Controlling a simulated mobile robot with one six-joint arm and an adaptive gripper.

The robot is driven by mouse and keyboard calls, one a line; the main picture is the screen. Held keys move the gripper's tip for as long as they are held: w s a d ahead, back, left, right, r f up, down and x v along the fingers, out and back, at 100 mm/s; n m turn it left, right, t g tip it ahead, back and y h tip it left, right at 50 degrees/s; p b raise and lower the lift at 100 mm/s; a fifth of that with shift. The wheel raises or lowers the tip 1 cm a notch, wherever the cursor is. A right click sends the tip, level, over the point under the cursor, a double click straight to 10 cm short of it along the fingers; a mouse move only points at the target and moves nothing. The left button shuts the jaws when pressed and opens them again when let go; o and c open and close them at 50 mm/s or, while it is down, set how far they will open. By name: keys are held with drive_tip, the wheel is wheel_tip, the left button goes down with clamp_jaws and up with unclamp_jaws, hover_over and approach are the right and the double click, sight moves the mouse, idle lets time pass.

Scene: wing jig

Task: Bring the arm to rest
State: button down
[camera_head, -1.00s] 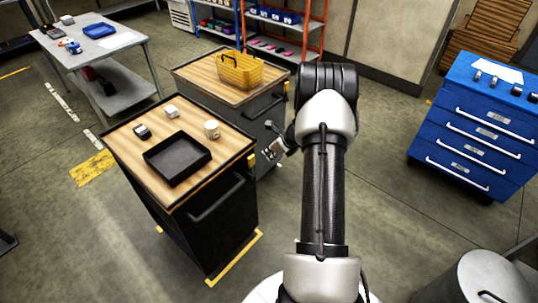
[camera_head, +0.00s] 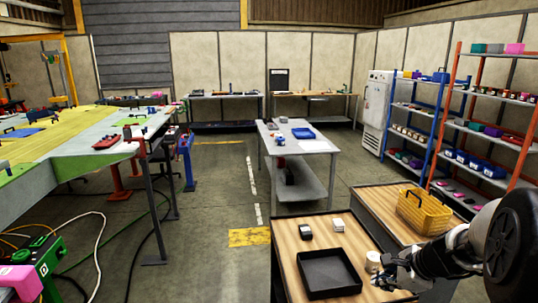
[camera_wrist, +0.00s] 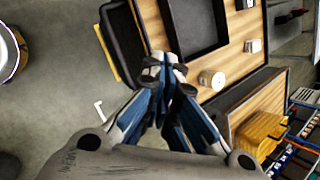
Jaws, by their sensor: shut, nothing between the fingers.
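My gripper (camera_wrist: 165,62) is shut and empty in the wrist view, its fingertips together near the edge of a wood-topped cart. In the head view my gripper (camera_head: 394,272) shows at the lower right, next to a white mug (camera_head: 373,262) on that cart. I cannot tell its exact height over the top. My arm (camera_head: 455,250) reaches in from the right edge of the head view. The mug also shows in the wrist view (camera_wrist: 211,79), right of the fingertips and apart from them.
The near cart (camera_head: 290,240) holds a black tray (camera_head: 329,292) and two small boxes, one dark (camera_head: 306,233) and one white (camera_head: 338,225). A yellow basket (camera_head: 423,215) stands on the cart behind. A grey table (camera_head: 298,146) stands farther back. The floor left of the carts is open.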

drive_tip(key=s+a+r+n+g, duration=0.1)
drive_tip(key=s+a+r+n, duration=0.45)
drive_tip(key=a, duration=0.25)
drive_tip(key=s+a+r+n, duration=0.4)
drive_tip(key=s+a+n, duration=0.2)
drive_tip(key=a, duration=0.1)
drive_tip(key=s+a+n+h+b, duration=0.2)
drive_tip(key=s+a+n, duration=0.2)
drive_tip(key=s+n, duration=0.7)
drive_tip(key=s, duration=0.6)
drive_tip(key=shift+h, duration=0.3)
